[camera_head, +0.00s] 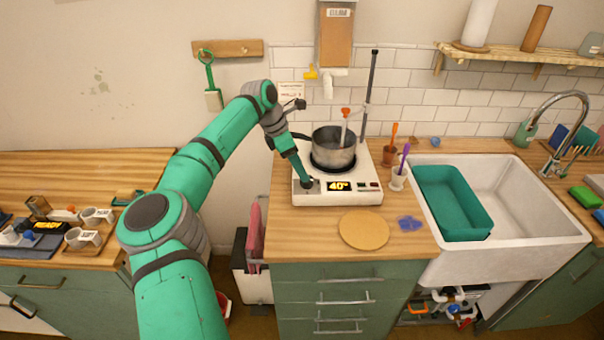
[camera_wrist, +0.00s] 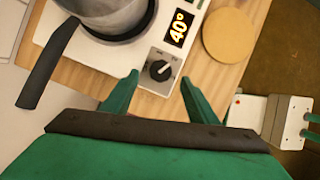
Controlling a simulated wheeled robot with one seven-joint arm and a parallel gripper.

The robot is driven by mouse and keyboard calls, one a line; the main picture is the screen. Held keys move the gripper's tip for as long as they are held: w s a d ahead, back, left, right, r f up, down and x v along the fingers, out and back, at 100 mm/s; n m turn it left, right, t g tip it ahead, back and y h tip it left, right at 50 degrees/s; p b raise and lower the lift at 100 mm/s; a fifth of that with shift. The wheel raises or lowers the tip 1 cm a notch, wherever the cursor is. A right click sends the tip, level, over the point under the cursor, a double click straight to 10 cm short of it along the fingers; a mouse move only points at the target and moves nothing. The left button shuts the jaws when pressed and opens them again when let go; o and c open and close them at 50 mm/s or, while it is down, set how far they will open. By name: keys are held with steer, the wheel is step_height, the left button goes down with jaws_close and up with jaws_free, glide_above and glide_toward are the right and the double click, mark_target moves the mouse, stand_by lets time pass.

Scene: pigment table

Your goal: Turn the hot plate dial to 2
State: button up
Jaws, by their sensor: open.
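The white hot plate (camera_head: 337,198) stands on the wooden counter with a lit display (camera_head: 339,186) reading 40°. Its black round dial (camera_wrist: 159,70) is on the front left face, on a grey panel with small marks that I cannot read surely. A pale pointer line shows on the dial. My gripper (camera_wrist: 159,78) is open, one finger on each side of the dial, with no clear contact visible. In the head view my gripper (camera_head: 307,184) is at the hot plate's front left corner and mostly hides the dial. A steel pot (camera_head: 333,152) sits on the heating surface.
The pot's dark handle (camera_wrist: 46,75) sticks out close to my gripper. A round cork mat (camera_head: 364,230) and a blue splat-shaped item (camera_head: 410,223) lie in front. Cups with tools (camera_head: 397,180) stand right of the hot plate, and a stand rod (camera_head: 369,95) behind.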

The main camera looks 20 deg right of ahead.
steer(key=v, duration=0.6)
stand_by(0.3)
